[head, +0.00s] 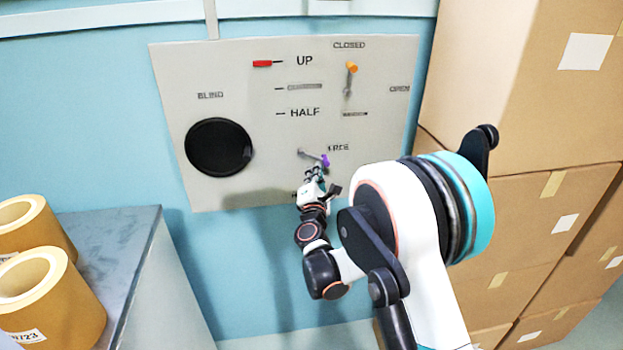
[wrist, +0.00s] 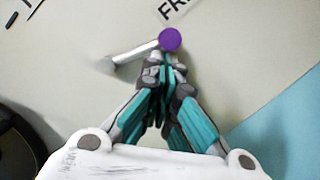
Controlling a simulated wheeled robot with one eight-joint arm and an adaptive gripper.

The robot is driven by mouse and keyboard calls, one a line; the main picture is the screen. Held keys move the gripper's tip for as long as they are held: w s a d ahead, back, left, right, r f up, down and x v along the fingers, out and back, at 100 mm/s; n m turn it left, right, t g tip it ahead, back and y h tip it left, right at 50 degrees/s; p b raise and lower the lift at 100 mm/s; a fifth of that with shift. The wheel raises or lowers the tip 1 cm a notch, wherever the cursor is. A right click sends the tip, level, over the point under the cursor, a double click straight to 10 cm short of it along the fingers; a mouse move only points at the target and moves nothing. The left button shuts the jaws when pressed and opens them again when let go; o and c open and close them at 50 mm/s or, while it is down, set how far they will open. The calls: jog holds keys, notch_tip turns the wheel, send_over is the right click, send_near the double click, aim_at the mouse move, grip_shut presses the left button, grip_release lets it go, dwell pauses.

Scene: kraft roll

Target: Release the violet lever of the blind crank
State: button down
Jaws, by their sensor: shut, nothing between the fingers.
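The violet lever (head: 325,161) is at the lower right of the pale wall panel (head: 230,75), beside a partly hidden label. Its grey arm runs from a pivot on the left to the violet knob on the right. In the wrist view the round violet knob (wrist: 170,40) sits just beyond my fingertips, with the grey arm reaching down-left. My gripper (wrist: 165,68) is shut and empty, its tips right at the knob; I cannot tell whether they touch it. My gripper also shows in the head view (head: 314,174), just below the lever.
A black disc (head: 219,147) labelled BLIND is at the panel's left. A red marker (head: 262,64) is by UP, and an orange-knobbed lever (head: 351,68) is under CLOSED.

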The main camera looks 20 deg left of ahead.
jog(key=shift+w+d+r, duration=0.25)
jog(key=shift+d+r, duration=0.25)
jog(key=shift+r, duration=0.1)
jog(key=shift+d+r, duration=0.1)
dwell(0.5)
jog(key=s+d+f, duration=0.2)
jog(key=s+f, duration=0.3)
jog(key=s, duration=0.5)
jog(key=shift+f+b, duration=0.2)
jog(key=shift+b, duration=0.1)
